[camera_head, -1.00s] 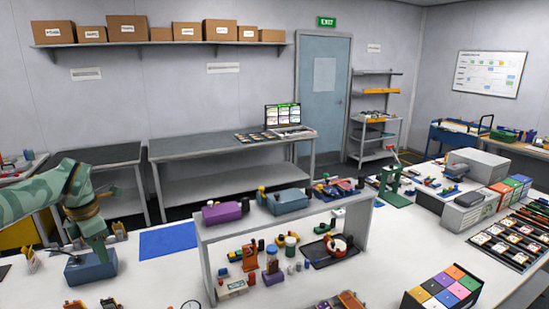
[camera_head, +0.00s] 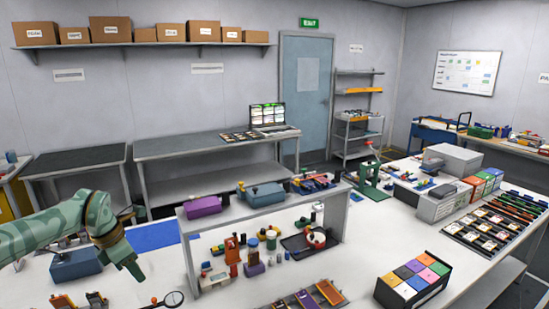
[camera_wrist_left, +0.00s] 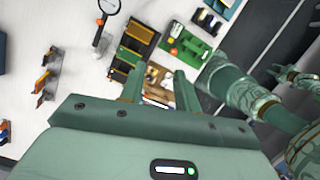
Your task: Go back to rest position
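My left arm comes in from the left in the head view, and its gripper (camera_head: 132,268) hangs above the white bench, right of a blue-grey box. In the left wrist view the two fingers (camera_wrist_left: 160,92) stand apart with nothing visibly held between them. Bench items show beyond the fingertips. Green patterned links at the right of the left wrist view look like my other arm. My right gripper is not in the head view, and its state cannot be made out.
A grey riser (camera_head: 190,254) carries a purple box (camera_head: 204,206) and a blue box (camera_head: 261,195). A magnifier (camera_head: 173,299) and orange-and-dark holders (camera_head: 64,302) lie near the left gripper. A blue mat (camera_head: 160,236) and a blue-grey box (camera_head: 76,264) are close by.

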